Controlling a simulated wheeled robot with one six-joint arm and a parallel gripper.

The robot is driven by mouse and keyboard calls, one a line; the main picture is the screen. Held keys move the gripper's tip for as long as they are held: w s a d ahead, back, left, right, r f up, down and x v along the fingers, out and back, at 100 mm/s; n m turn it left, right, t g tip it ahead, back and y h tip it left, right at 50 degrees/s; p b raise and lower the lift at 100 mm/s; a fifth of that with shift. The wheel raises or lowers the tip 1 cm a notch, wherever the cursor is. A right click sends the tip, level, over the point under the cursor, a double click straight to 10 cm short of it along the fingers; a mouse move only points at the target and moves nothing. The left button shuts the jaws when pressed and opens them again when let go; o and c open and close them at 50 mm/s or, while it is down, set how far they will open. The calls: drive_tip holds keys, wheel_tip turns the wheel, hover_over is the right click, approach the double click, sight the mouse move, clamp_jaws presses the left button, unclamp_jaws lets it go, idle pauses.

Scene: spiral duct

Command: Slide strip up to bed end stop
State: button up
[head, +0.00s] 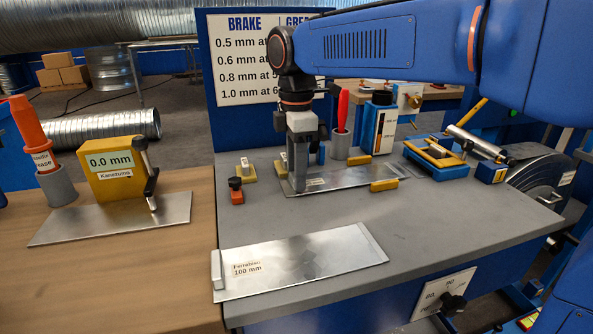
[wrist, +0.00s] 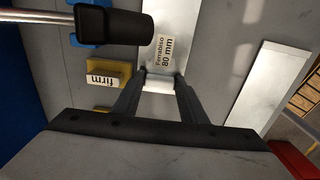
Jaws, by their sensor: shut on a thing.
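A thin bright metal strip (head: 345,177) lies flat on the grey bench top, running left to right. In the wrist view the strip (wrist: 163,78) has a white label reading 80 mm. My gripper (head: 299,188) points straight down at the strip's left end. In the wrist view my gripper (wrist: 160,77) is shut with its two fingers on either side of the strip's near end. The strip's far end lies near a blue-and-yellow device; I cannot make out an end stop or any contact there.
A second strip (head: 300,262), labelled 100 mm, lies at the bench front. A red-and-black knob (head: 236,191) and a small yellow block (head: 247,172) stand left of my gripper. A red-handled tool in a cup (head: 341,140) and the blue-and-yellow device (head: 436,157) stand behind.

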drive_tip(key=shift+a, duration=0.15)
drive_tip(key=shift+s+a, duration=0.35)
drive_tip(key=shift+a, duration=0.9)
drive_tip(key=shift+s+a, duration=0.4)
drive_tip(key=shift+a, duration=0.8)
drive_tip(key=shift+s+a, duration=0.35)
drive_tip(key=shift+a, duration=0.9)
drive_tip(key=o, duration=1.4)
drive_tip(key=shift+c, duration=0.2)
drive_tip(key=shift+r, duration=0.1)
